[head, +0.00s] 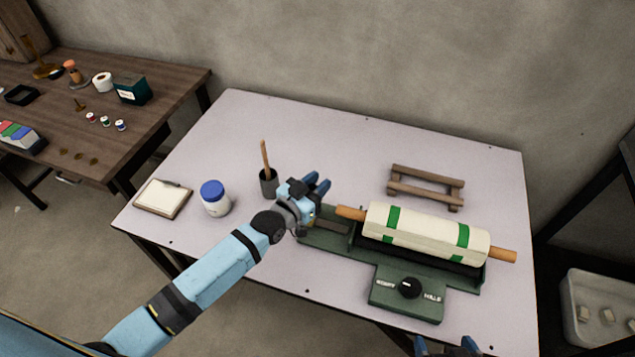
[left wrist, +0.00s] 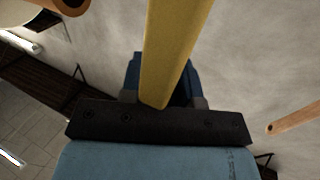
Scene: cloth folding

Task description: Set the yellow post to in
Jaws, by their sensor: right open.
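The yellow post (left wrist: 168,50) shows large in the left wrist view, its lower end in front of the dark gripper plate, between the blue fingers in the picture. I cannot tell whether the left fingers touch the post. The stand carries a cream roller (head: 425,232) with green bands and wooden ends. My right gripper (head: 446,348) is open at the bottom edge.
A blue-lidded jar (head: 215,199) and a clipboard (head: 163,199) are further left. A wooden rack (head: 426,187) lies behind the roller. The table's back left is clear.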

